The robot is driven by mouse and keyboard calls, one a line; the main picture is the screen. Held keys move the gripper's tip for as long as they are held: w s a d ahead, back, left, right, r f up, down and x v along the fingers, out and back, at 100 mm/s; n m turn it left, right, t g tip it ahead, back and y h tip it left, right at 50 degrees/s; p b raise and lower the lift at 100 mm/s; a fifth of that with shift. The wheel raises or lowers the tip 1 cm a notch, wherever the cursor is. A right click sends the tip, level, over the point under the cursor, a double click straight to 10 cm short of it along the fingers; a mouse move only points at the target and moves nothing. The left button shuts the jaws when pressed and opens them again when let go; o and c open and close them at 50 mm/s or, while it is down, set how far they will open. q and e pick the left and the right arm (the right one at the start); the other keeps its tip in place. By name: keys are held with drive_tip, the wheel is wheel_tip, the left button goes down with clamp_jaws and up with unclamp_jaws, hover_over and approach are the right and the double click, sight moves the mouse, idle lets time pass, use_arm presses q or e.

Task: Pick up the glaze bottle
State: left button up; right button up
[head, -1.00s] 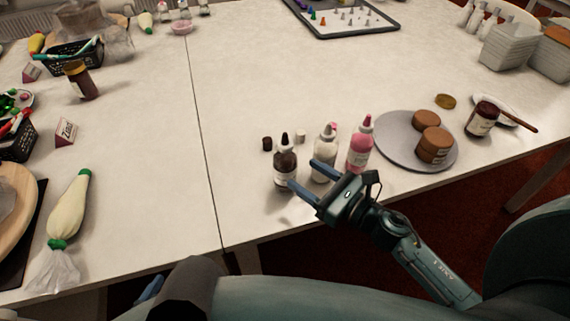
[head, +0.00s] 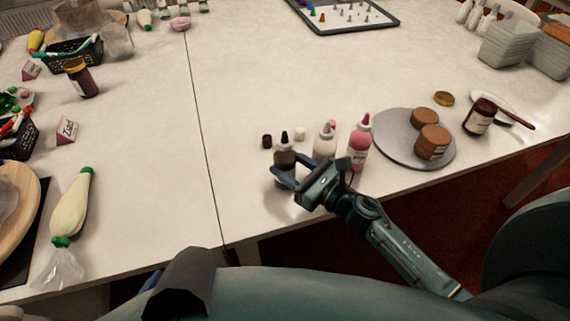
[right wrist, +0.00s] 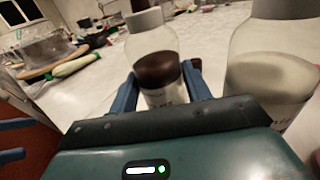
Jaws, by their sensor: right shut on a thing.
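Several bottles stand in a row near the table's front edge. The right wrist view shows the bottle (right wrist: 157,72) between the two fingers, clear above and dark below. A white bottle (head: 325,143) and a pink bottle (head: 359,146) stand just to its right. Of my left gripper, only a blue piece (head: 151,281) seems to show at the bottom edge, mostly hidden.
Small dark and white caps (head: 267,141) lie behind the bottles. The table left of the brown bottle is clear up to a piping bag (head: 70,205).

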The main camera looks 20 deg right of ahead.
sight(291, 144)
use_arm(q)
drive_tip(key=shift+r, duration=0.1)
use_arm(e)
drive_tip(key=shift+r, duration=0.15)
drive_tip(key=shift+o, duration=0.6)
wheel_tip(291, 144, up, 9)
drive_tip(key=p, duration=0.4)
drive_tip(key=shift+r, duration=0.25)
drive_tip(key=shift+c, duration=0.7)
drive_tip(key=shift+r, duration=0.2)
use_arm(q)
drive_tip(key=shift+s+a+r+g+y, duration=0.15)
drive_tip(key=shift+a+r+g+y, duration=0.15)
drive_tip(key=shift+a+r, duration=0.35)
drive_tip(key=shift+d, duration=0.15)
use_arm(e)
drive_tip(key=shift+s, duration=0.1)
